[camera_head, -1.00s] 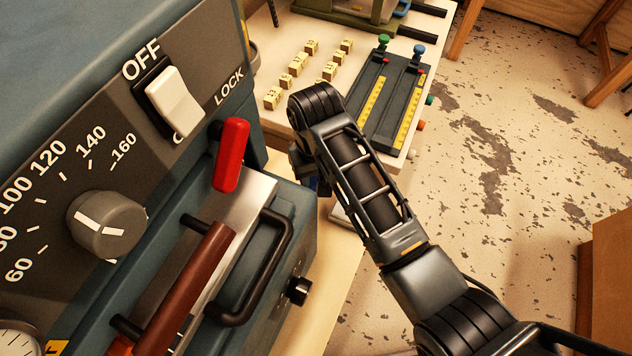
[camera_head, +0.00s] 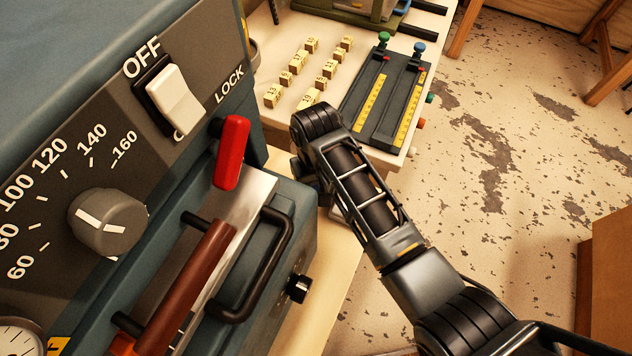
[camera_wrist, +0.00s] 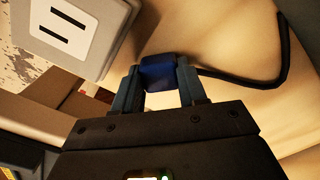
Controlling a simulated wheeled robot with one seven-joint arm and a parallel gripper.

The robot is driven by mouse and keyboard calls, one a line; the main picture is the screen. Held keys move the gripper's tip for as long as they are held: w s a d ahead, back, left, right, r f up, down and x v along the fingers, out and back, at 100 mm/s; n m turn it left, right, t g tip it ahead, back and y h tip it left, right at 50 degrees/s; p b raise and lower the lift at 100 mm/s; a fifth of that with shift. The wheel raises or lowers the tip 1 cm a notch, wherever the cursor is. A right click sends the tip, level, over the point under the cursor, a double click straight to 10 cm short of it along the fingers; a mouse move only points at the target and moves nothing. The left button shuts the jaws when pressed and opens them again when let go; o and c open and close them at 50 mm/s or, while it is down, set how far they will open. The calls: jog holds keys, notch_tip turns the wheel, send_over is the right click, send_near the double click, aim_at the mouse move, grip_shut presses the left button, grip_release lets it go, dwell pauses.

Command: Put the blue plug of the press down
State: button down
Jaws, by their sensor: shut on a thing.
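In the wrist view, the blue plug (camera_wrist: 158,70) sits between the two fingers of my gripper (camera_wrist: 157,82), which is shut on it. A black cord runs from the plug to the right and bends upward. A pale grey socket block (camera_wrist: 78,32) with two dark slots is at the upper left, apart from the plug. In the head view, my arm hides the plug and the gripper's fingertips. The blue-grey press (camera_head: 60,50) fills the left side, with a white OFF switch (camera_head: 175,103), a grey dial and a red lever (camera_head: 231,153).
Several numbered yellow blocks (camera_head: 311,45) and a dark gauge with yellow scales (camera_head: 384,97) lie on the pale table (camera_head: 283,125) beyond my arm. The press's black handle (camera_head: 262,270) juts out left of my arm. Floor is open at the right.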

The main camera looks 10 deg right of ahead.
jog(key=c, duration=0.6)
grip_release()
notch_tip(320, 180, up, 13)
jog(key=shift+r+b, duration=0.1)
jog(key=shift+b, duration=0.2)
